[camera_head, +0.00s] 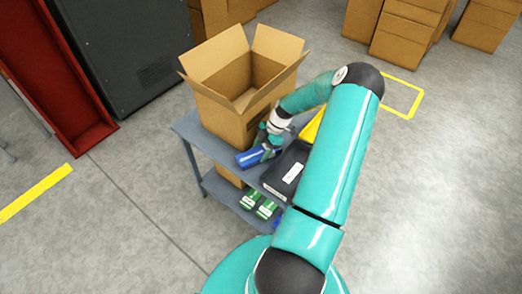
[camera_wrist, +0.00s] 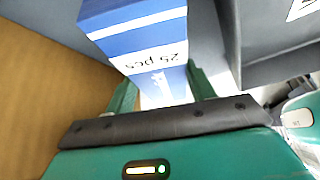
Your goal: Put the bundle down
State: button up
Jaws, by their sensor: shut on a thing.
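The bundle (camera_wrist: 150,45) is a blue and white block with "25 pcs" printed on it. My gripper (camera_wrist: 160,92) is shut on it, one finger on each side. In the head view the bundle (camera_head: 250,158) shows as a blue block at the front of the grey cart's top (camera_head: 190,128), beside the open carton. My gripper (camera_head: 268,150) is partly hidden by my own wrist. I cannot tell whether the bundle touches the cart top or is held just above it.
An open cardboard carton (camera_head: 232,112) stands on the cart behind the bundle. A dark tray (camera_head: 284,174) with a white label is to the right, with a yellow item (camera_head: 312,127) behind. Green and white packs (camera_head: 258,204) lie on the lower shelf.

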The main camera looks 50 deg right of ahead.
jog(key=shift+f, duration=0.15)
jog(key=o, duration=1.1)
jog(key=shift+c, duration=0.2)
